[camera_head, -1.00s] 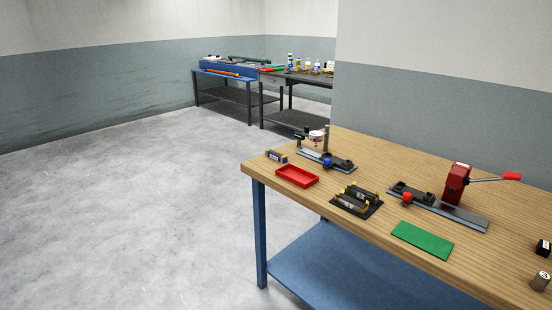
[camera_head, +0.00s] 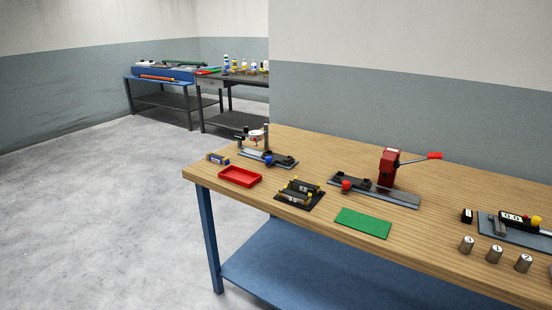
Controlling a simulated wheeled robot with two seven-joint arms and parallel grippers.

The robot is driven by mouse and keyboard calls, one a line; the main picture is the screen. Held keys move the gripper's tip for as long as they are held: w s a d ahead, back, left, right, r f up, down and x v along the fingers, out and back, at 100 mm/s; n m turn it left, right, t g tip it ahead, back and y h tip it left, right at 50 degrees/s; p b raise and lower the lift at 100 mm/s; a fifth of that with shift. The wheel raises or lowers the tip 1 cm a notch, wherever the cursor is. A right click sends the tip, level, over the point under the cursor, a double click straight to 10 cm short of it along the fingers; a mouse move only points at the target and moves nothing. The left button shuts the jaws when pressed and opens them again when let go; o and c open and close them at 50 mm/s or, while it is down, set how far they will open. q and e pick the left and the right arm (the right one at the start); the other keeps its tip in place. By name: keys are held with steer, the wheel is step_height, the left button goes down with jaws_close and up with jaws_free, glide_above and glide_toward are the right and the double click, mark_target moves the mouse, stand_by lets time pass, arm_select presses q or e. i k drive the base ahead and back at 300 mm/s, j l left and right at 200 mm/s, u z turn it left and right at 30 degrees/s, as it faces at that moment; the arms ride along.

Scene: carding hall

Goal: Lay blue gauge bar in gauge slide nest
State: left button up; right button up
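The dial gauge station (camera_head: 254,137) stands at the back left of the wooden bench. Its gauge slide (camera_head: 285,161) lies at its foot, with a blue knob in front and a dark block on it. The nest is too small to make out clearly. A black rack (camera_head: 314,203) with yellow posts stands in front and holds dark bars (camera_head: 300,188). I cannot pick out a blue gauge bar for certain. Neither of my grippers is in view.
A red tray (camera_head: 240,185) and green mat (camera_head: 363,223) lie near the front edge. A red lever press (camera_head: 388,166) stands behind its own slide. Several numbered metal cylinders (camera_head: 494,254) and a grey plate with a display (camera_head: 507,232) are at the right. Open floor (camera_head: 100,220) lies left.

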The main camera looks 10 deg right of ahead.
mark_target(210, 156)
steer(key=i+j+u, duration=0.1)
steer(key=i+u, duration=0.55)
steer(key=i, duration=0.25)
